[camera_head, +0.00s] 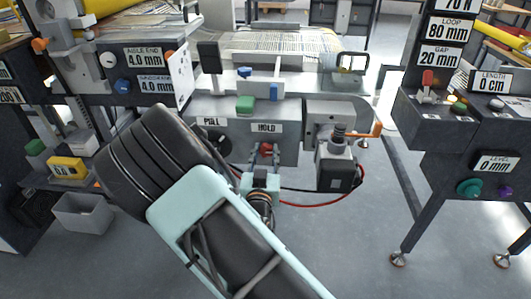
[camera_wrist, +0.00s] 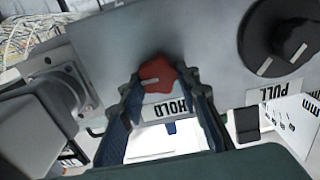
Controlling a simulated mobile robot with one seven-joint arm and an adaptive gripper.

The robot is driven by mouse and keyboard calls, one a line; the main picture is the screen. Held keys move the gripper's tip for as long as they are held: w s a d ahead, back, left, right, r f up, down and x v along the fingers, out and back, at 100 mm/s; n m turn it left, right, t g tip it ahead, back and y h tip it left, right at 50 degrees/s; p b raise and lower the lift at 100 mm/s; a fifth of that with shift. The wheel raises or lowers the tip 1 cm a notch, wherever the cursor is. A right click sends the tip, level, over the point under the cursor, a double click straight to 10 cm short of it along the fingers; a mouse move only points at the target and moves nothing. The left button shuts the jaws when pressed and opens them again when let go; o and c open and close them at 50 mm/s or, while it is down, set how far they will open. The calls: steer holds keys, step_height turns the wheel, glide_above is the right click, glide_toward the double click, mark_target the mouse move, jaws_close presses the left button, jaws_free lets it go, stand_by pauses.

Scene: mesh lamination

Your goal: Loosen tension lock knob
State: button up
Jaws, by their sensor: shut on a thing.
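The tension lock knob seems to be the small red knob (camera_head: 266,149) on the grey front panel, just below the HOLD label (camera_head: 267,128). In the wrist view the red knob (camera_wrist: 157,74) has a light pointer line and sits between my fingertips. My gripper (camera_head: 264,156) reaches up to it from below, with its two dark fingers on either side of the knob, shut on it. My fingers partly cover the knob's sides.
A black round dial (camera_wrist: 283,40) sits beside the red knob, near the PULL label (camera_head: 212,122). A grey motor-like block (camera_head: 338,165) with a red cable stands right of my gripper. A green button (camera_head: 245,104) is above. A control stand (camera_head: 455,135) is at right.

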steer(key=n+p, duration=0.1)
steer(key=n, duration=0.3)
steer(key=shift+a, duration=0.1)
steer(key=n+p, duration=0.1)
steer(key=n, duration=0.3)
steer(key=shift+a+n, duration=0.1)
steer(key=shift+n, duration=0.3)
steer(key=n+p, duration=0.1)
steer(key=n, duration=0.3)
steer(key=shift+f+p, duration=0.15)
steer(key=shift+p, duration=0.2)
steer(key=shift+f+n+p, duration=0.15)
steer(key=shift+n+p, duration=0.4)
steer(key=shift+n, duration=1.85)
steer(key=o, duration=1.2)
steer(key=shift+c, duration=0.2)
